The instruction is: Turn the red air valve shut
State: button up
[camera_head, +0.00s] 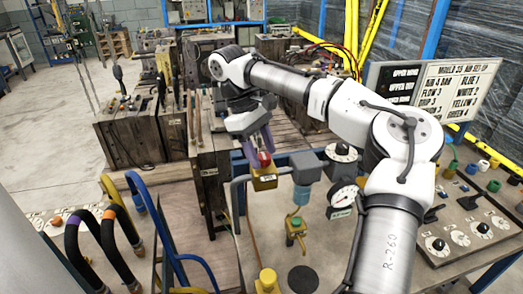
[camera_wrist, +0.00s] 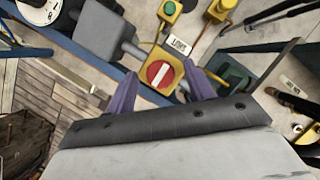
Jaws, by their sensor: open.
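The red air valve is a round red knob (camera_wrist: 157,73) with a white bar across it, set in a yellow body (camera_wrist: 177,67). In the wrist view the bar lies at a slant. In the head view the red knob (camera_head: 264,158) sits on its yellow body (camera_head: 265,180). My gripper (camera_wrist: 162,90) has two purple fingers spread apart, one on each side of the knob in the wrist view. In the head view my gripper (camera_head: 258,141) is right above the knob, partly covering it. I cannot tell whether the fingers touch it.
A grey block (camera_head: 305,168) with a blue-green bowl below and a pressure gauge (camera_head: 343,196) stand right of the valve. Wooden crates (camera_head: 128,135) are at left. Blue and black hoses (camera_head: 90,243) curve at the lower left. A control panel (camera_head: 465,225) is at right.

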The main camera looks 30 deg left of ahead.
jog(key=v, duration=0.7)
dwell(0.6)
